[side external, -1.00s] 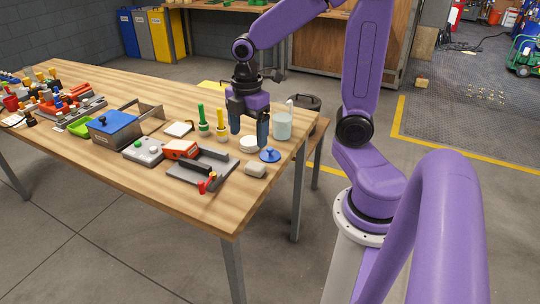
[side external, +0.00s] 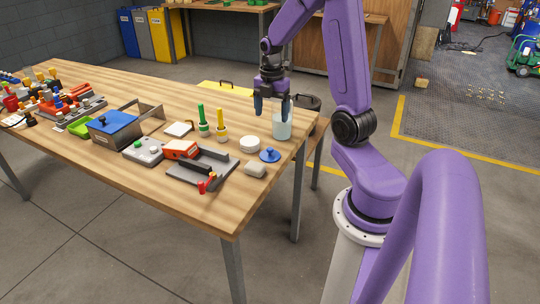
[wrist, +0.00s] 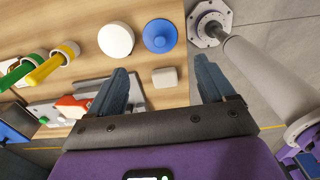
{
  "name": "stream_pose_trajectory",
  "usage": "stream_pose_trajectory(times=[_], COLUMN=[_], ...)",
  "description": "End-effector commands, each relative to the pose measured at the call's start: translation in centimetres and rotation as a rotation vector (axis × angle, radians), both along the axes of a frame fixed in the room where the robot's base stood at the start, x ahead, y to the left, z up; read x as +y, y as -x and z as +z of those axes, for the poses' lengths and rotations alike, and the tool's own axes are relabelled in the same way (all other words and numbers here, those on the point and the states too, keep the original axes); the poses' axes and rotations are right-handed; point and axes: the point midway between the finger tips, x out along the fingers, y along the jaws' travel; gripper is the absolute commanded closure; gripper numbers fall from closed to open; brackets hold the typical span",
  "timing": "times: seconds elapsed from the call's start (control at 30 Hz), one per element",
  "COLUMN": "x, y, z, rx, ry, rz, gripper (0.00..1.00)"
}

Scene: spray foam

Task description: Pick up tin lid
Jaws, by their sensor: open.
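A round blue lid with a knob (side external: 270,155) lies on the table near its right end; it looks like the tin lid. It also shows in the wrist view (wrist: 160,36), ahead of the space between my fingers. A white round piece (side external: 250,144) lies just left of it, also seen in the wrist view (wrist: 116,40). My gripper (side external: 272,110) is open and empty, raised above the table near the pale cup (side external: 282,129). Its two blue-grey fingers frame the lower part of the wrist view (wrist: 161,70). One finger overlaps the cup in the side view; I cannot tell the gap.
A beige block (side external: 255,170) lies in front of the lid. A grey tray with a red-orange piece (side external: 181,150), a green-handled tool (side external: 203,122) and a yellow-handled tool (side external: 221,127) stand to the left. The table's right edge is close by.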

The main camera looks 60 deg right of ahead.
Motion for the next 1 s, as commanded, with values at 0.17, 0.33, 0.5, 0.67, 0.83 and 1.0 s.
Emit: stream_pose_trajectory(times=[0.17, 0.33, 0.5, 0.67, 0.83, 1.0], x=[0.1, 0.2, 0.1, 0.1, 0.5, 0.8], y=[0.1, 0.1, 0.0, 0.0, 0.0, -0.1], z=[-3.5, -6.4, -8.2, -8.9, -10.5, -12.6], rx=[0.006, 0.006, 0.003, 0.001, 0.005, 0.004], ry=[-0.003, -0.003, -0.001, 0.000, -0.002, -0.002], rz=[-0.001, 0.000, -0.001, -0.001, 0.001, -0.001], gripper=[0.18, 0.18, 0.18, 0.18, 0.18, 0.18])
